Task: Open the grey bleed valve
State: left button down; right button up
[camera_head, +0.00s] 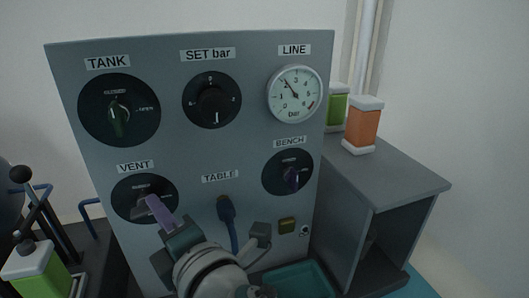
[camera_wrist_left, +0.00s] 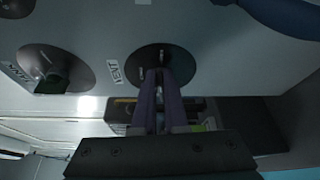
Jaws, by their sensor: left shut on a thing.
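The grey bleed valve (camera_head: 139,189) is the small handle on the black round dial labelled VENT, at the lower left of the grey panel. My left gripper (camera_head: 151,201) is at this dial, its purple fingers shut on the handle. In the left wrist view the two fingers (camera_wrist_left: 159,78) reach to the dial (camera_wrist_left: 178,56) beside the VENT label and cover most of the handle. How far the handle is turned cannot be told. The right gripper is not in view.
The panel also bears the TANK knob (camera_head: 119,112), the SET bar knob (camera_head: 212,101), the LINE gauge (camera_head: 295,94) and the BENCH knob (camera_head: 290,176). A blue hose (camera_head: 228,212) hangs under TABLE. A grey cabinet (camera_head: 400,180) with an orange bottle (camera_head: 363,126) stands right.

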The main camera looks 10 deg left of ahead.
pick_arm(q)
jog(key=shift+f+m+y+b, duration=0.1)
jog(key=shift+m+y+b, duration=0.2)
jog(key=shift+m+b, duration=0.3)
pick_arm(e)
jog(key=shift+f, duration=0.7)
pick_arm(q)
jog(key=c, duration=1)
grip_release()
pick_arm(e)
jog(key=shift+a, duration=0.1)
pick_arm(q)
jog(key=shift+o, duration=0.2)
